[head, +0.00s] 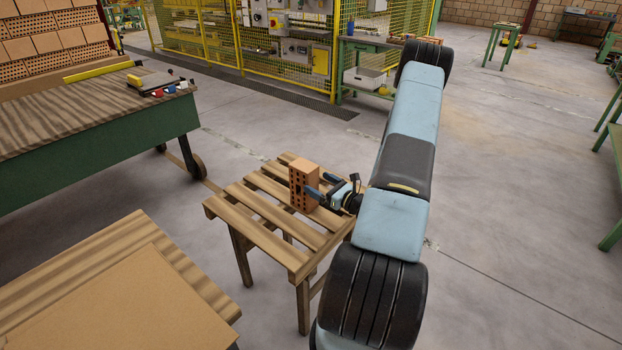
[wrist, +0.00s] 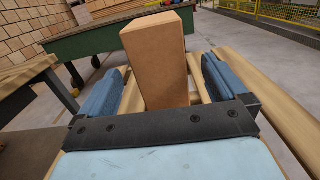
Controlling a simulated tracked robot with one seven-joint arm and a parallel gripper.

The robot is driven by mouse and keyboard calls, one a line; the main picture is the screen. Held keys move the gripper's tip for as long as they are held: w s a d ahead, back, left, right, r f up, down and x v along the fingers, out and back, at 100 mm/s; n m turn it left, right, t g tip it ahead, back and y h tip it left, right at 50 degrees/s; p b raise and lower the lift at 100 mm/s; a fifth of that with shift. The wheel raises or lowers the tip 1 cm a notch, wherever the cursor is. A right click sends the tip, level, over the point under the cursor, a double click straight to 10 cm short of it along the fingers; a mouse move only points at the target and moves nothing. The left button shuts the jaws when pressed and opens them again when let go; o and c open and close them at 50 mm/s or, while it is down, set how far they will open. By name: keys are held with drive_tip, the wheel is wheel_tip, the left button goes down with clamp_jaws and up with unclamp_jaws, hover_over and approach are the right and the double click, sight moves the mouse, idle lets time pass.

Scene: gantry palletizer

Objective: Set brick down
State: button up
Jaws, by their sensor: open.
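An orange-brown brick (head: 304,186) with holes in its face stands upright on a slatted wooden stand (head: 264,207). The wrist view shows the brick (wrist: 159,62) from its plain side, standing between my finger pads. My gripper (head: 325,190) is open at the brick, coming in from the right in the head view. In the wrist view my gripper (wrist: 160,90) has one blue finger on each side of the brick, with a gap on both sides. The brick's base is partly hidden behind my gripper's black crossbar.
A green-sided workbench (head: 80,181) with tools and stacked bricks (head: 55,45) stands at the left. A wooden table (head: 150,259) holding a brown board is at the front left. A yellow fence (head: 205,42) is behind.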

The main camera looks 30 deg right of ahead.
drive_tip(key=shift+v, duration=1.85)
